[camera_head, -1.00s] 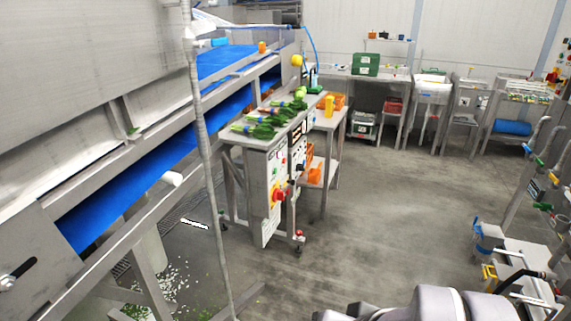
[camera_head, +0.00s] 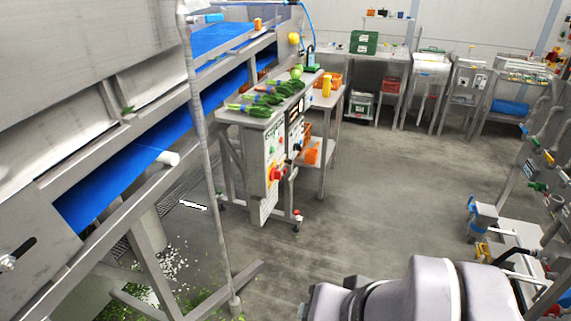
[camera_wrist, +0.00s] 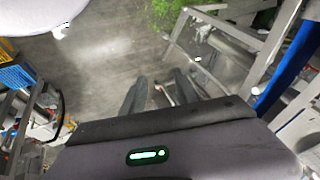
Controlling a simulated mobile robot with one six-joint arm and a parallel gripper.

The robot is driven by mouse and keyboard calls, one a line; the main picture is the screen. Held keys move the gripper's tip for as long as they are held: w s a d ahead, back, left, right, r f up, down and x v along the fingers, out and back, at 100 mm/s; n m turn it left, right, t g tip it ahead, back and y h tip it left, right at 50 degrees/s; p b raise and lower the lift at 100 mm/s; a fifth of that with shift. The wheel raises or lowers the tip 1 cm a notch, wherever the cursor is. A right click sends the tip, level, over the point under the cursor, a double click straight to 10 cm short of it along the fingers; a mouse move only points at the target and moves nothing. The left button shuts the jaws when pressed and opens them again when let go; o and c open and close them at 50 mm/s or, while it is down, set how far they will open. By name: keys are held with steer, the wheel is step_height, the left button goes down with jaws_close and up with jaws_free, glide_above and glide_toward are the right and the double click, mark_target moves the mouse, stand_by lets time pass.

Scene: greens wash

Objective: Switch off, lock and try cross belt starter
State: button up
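A white control panel (camera_head: 268,195) stands upright at the front end of a steel table in the head view. It carries a red rotary switch on a yellow plate (camera_head: 277,174) and several small buttons; its lettering is too small to read, so I cannot tell which part is the cross belt starter. The switch's exact position is unclear, and I make out no lock on it. My gripper (camera_wrist: 160,88) shows in the wrist view with two dark fingers apart and nothing between them, above the floor and well away from the panel. In the head view only my arm shows.
A conveyor with a blue belt (camera_head: 118,184) fills the left, with a grey post (camera_head: 207,165) before it. Bunches of greens (camera_head: 262,101) lie on the steel table. Benches line the back wall, and pipework stands at right. The middle floor (camera_head: 375,185) is clear.

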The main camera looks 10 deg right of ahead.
stand_by(0.3)
jaws_close()
stand_by(1.6)
